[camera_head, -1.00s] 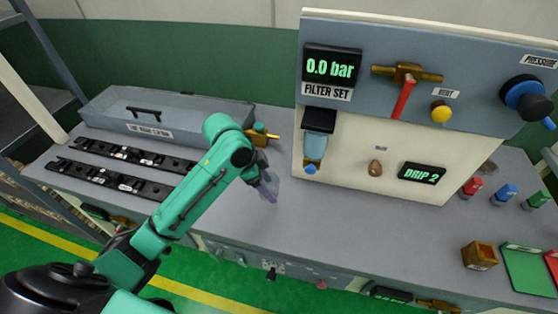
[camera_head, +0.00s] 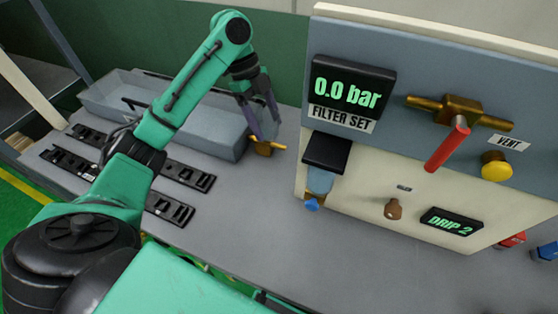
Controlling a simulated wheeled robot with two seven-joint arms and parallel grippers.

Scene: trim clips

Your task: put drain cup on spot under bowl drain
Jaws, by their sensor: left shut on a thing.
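A pale blue filter bowl (camera_head: 320,181) hangs under a black head on the panel. My left gripper (camera_head: 267,136) reaches over the far side of the bench, left of the bowl. Its purple fingers point down and are shut on a brass valve (camera_head: 263,148) with a yellow lever, beside the grey box. The finger contact is small and partly hidden. My right gripper is out of view.
A long grey box (camera_head: 215,140) with a black handle stands at the back left, black rails (camera_head: 170,207) in front of it. The panel carries a red lever (camera_head: 447,145), a yellow knob (camera_head: 496,167) and a brown knob (camera_head: 393,209).

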